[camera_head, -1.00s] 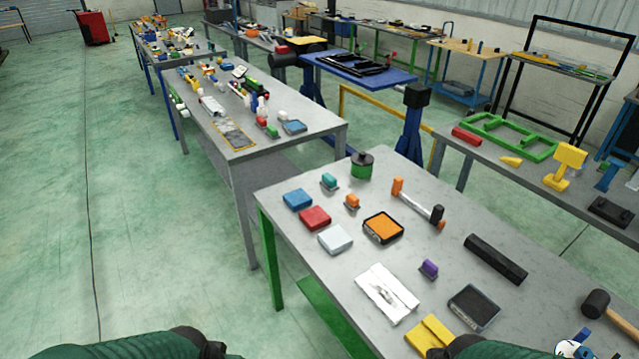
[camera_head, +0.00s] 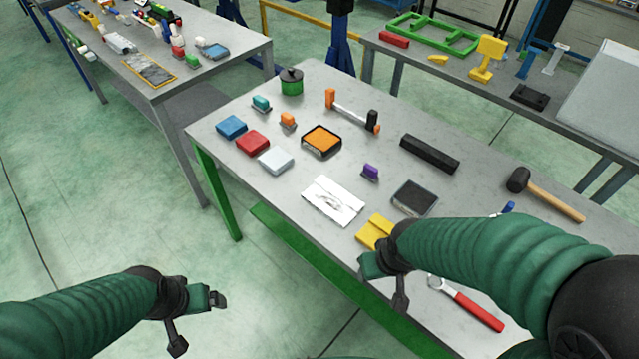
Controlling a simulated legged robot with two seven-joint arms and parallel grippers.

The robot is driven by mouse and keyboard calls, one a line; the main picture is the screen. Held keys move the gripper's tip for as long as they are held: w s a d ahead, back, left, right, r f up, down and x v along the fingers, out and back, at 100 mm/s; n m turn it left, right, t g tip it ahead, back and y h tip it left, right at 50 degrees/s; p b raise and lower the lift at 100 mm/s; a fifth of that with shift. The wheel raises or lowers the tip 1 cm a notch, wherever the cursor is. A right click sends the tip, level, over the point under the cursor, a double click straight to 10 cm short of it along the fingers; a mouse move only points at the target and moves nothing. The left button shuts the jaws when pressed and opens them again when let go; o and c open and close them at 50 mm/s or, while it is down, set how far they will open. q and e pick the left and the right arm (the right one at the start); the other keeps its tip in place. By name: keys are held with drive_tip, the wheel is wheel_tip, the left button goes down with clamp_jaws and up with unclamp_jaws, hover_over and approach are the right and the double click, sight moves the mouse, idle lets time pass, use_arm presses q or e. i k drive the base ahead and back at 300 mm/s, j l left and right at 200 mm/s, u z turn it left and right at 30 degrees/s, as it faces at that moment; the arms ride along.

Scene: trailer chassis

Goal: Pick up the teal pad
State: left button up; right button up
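The teal pad (camera_head: 261,103) is a small teal block on a dark base. It sits near the far left edge of the grey table (camera_head: 395,135), between the blue block (camera_head: 231,126) and the green tin with a black lid (camera_head: 291,82). My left gripper (camera_head: 197,323) is over the floor at the lower left, off the table, open and empty.
Near the teal pad lie an orange pad (camera_head: 288,120), a red block (camera_head: 252,143), a white block (camera_head: 276,160) and an orange-topped box (camera_head: 322,140). A green shelf (camera_head: 300,265) runs below.

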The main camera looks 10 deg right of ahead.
sight(261, 105)
drive_tip(key=z, duration=0.7)
drive_tip(key=i+j+z, duration=0.2)
drive_tip(key=j+z, duration=0.15)
drive_tip(key=i+j+z, duration=0.1)
drive_tip(key=j+z, duration=0.25)
drive_tip(key=i+j+z, duration=0.1)
drive_tip(key=j+z, duration=0.6)
drive_tip(key=j, duration=0.2)
drive_tip(key=j+z, duration=0.1)
drive_tip(key=j, duration=1)
drive_tip(key=k+j, duration=0.1)
drive_tip(key=j, duration=1)
drive_tip(key=i+z, duration=0.05)
